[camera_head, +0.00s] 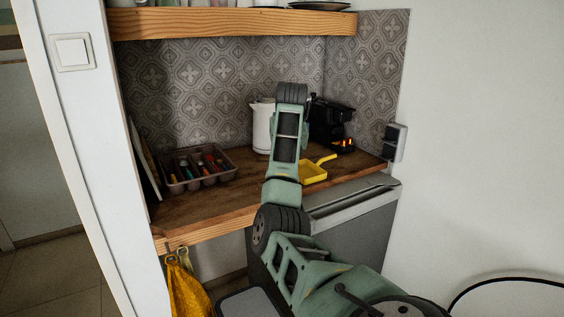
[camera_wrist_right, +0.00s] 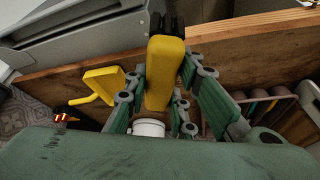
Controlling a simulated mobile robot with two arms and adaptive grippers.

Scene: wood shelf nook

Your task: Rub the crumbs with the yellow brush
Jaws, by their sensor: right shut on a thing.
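My right gripper (camera_wrist_right: 166,78) is shut on the yellow brush (camera_wrist_right: 165,62) in the right wrist view. The brush's dark bristles (camera_wrist_right: 166,22) point toward the top of that picture. In the head view my right arm reaches over the wooden counter (camera_head: 217,205), and its links hide the gripper and the brush. A yellow dustpan (camera_head: 313,172) lies on the counter just right of the arm; it also shows in the wrist view (camera_wrist_right: 101,84). I cannot make out any crumbs. My left gripper is in neither view.
A cutlery tray (camera_head: 228,161) sits at the counter's left. A white kettle (camera_head: 262,127) and a black appliance (camera_head: 331,122) stand at the back. A wooden shelf (camera_head: 230,22) hangs above. The counter's front left is clear.

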